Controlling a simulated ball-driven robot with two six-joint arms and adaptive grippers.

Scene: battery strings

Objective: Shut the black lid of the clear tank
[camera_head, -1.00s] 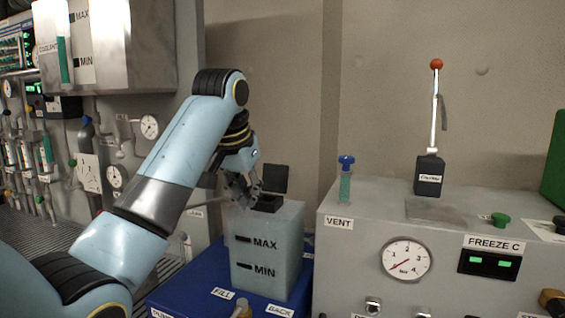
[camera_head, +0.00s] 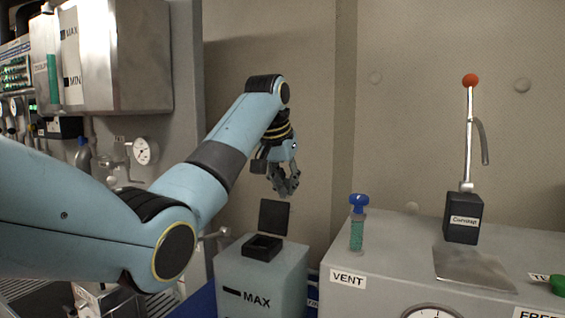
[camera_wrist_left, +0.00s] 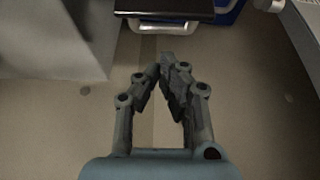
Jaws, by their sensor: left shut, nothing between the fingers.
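The clear tank (camera_head: 258,280) is a pale box marked MAX, standing low in the middle of the head view. Its black lid (camera_head: 274,217) stands raised at the back of the black-rimmed opening (camera_head: 262,247). My left gripper (camera_head: 287,192) is shut and empty. In the head view it appears just above the lid's upper edge, apart from it, on the far side. In the left wrist view the shut fingers (camera_wrist_left: 162,70) point toward a dark panel (camera_wrist_left: 165,7) at the top edge, which looks like the lid. My right gripper is out of view.
A grey cabinet (camera_head: 400,265) stands right of the tank, with a blue-capped vent tube (camera_head: 357,222) and a red-knobbed lever (camera_head: 468,135). The wall (camera_head: 300,110) is behind. A steel box (camera_head: 140,60) hangs at upper left.

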